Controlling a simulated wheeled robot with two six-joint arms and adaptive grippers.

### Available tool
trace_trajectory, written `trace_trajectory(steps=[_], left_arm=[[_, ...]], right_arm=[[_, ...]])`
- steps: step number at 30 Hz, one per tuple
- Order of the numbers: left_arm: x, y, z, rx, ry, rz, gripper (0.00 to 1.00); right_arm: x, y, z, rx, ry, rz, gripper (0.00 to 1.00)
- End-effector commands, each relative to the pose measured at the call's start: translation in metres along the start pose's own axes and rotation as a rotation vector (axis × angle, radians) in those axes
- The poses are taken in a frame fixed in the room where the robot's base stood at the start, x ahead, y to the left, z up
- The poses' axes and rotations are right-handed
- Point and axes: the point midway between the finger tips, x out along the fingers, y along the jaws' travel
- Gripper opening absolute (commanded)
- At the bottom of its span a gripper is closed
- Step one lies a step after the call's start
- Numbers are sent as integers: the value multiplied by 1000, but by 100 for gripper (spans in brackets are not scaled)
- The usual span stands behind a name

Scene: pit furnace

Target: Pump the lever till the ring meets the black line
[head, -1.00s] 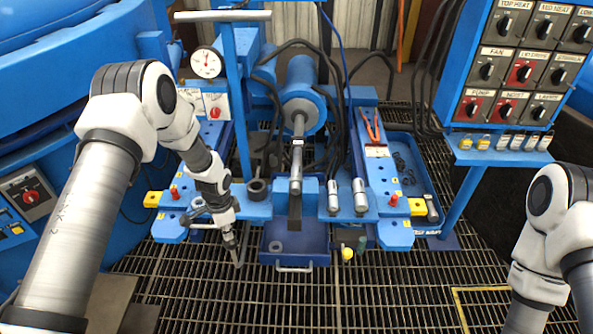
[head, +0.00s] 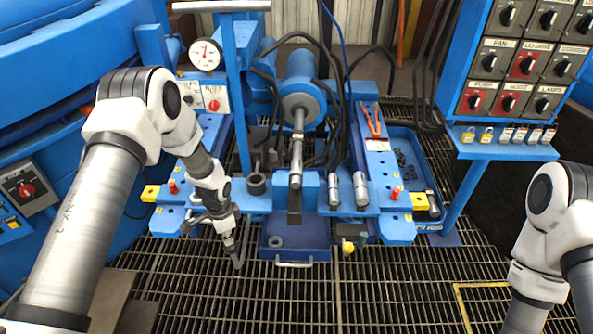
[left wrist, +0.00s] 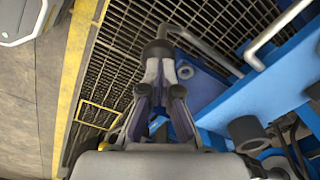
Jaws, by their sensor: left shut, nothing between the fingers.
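A grey bent rod (head: 245,243), seemingly the lever, hangs at the front left of the blue machine. In the left wrist view the bent rod (left wrist: 205,48) ends in a dark round grip (left wrist: 158,48). My left gripper (head: 231,250) is beside this rod. In the left wrist view its fingers (left wrist: 158,75) are shut, with the tips at or touching the grip, not around it. A steel ram (head: 298,150) with a pale band points toward me from a blue cylinder. I cannot clearly pick out the ring or the black line. My right gripper is out of view.
A blue tray (head: 312,245) with a handle sits right of the lever. A yellow knob (head: 348,247) is farther right. A dial gauge (head: 206,54) and a T-bar post (head: 238,90) stand behind. A switch panel (head: 530,60) is at right. Open grating (head: 330,300) lies in front.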

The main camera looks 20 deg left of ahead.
Motion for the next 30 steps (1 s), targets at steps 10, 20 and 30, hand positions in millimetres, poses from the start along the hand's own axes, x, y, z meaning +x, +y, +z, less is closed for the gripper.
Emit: trace_trajectory(steps=[10,20,30], left_arm=[[18,4,2,0,1,-1,0],[35,7,4,-1,0,0,0],[51,11,6,-1,0,0,0]], right_arm=[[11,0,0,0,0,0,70],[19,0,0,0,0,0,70],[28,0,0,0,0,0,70]])
